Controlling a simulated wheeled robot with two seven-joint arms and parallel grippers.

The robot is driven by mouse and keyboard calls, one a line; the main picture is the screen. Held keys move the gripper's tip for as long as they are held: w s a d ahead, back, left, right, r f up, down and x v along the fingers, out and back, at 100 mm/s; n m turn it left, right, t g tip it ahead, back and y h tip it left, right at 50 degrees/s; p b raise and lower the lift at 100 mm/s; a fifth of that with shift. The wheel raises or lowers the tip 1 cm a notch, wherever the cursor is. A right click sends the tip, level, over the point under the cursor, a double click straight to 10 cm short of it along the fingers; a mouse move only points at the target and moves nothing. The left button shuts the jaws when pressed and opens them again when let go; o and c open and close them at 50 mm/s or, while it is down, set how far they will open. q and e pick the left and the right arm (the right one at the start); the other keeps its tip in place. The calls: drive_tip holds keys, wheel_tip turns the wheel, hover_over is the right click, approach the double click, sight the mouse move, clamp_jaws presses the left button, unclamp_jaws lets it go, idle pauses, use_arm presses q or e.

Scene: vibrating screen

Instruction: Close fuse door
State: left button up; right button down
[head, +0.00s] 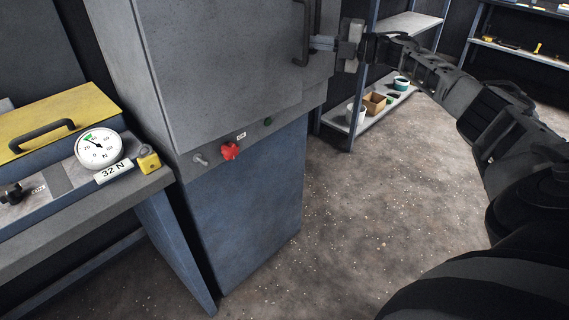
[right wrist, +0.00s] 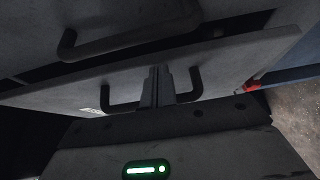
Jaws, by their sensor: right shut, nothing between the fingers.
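The fuse door is a grey panel (head: 220,60) on the upper front of a grey and blue cabinet, with a dark bar handle (head: 304,35) near its right edge. I cannot tell from the head view how far it stands open. My right gripper (head: 323,42) reaches in from the right, close beside the handle. In the right wrist view its fingers (right wrist: 157,84) are together and empty, in front of a dark U-shaped handle (right wrist: 195,85) on a grey panel; contact is unclear. A second dark handle (right wrist: 125,42) shows farther up. My left gripper is not in view.
A bench on the left bears a dial gauge (head: 98,148) and a yellow lid (head: 60,120). Shelves (head: 345,122) with pots stand behind right. The floor at the right is clear.

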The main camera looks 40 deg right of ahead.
drive_tip(key=shift+w, duration=0.7)
